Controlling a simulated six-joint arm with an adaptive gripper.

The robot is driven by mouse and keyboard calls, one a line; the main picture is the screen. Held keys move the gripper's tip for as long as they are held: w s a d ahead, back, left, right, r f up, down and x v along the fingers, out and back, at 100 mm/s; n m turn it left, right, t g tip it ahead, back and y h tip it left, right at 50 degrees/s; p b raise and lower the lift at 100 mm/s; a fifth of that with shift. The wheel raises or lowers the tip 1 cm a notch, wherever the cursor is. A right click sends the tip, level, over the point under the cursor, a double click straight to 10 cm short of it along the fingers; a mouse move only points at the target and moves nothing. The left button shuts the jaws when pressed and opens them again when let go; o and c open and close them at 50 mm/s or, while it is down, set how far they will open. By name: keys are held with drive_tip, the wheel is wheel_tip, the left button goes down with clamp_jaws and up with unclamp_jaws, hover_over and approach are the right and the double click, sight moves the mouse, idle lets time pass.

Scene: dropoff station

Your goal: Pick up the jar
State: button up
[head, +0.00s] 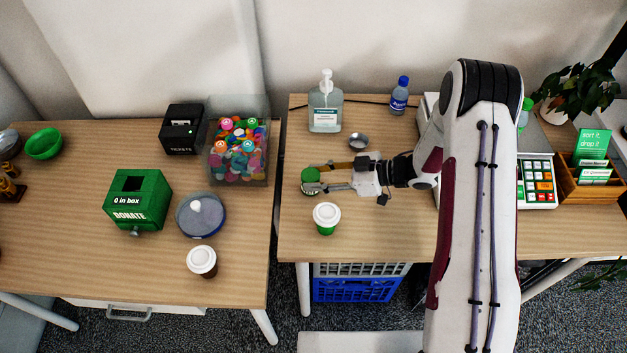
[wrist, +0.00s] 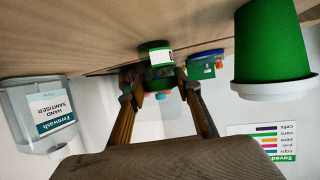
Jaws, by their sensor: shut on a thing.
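The jar (head: 310,174) has a green top and is near the left edge of the right-hand table in the head view. My gripper (head: 312,178) reaches it from the right, with one finger on its far side and one on its near side. In the wrist view, which is upside down, the jar (wrist: 157,57) shows a green band and a white label. It is between the two fingertips of my gripper (wrist: 157,80), which is shut on it. Whether the jar touches the table I cannot tell.
A white-lidded green cup (head: 326,218) stands close in front of the jar. A sanitiser bottle (head: 325,108) and a small metal bowl (head: 358,142) are behind. A gap separates this table from the left one, which holds a donation box (head: 138,200) and a clear bin of colourful lids (head: 238,177).

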drive_tip(key=shift+r, duration=0.15)
drive_tip(key=shift+r, duration=4.85)
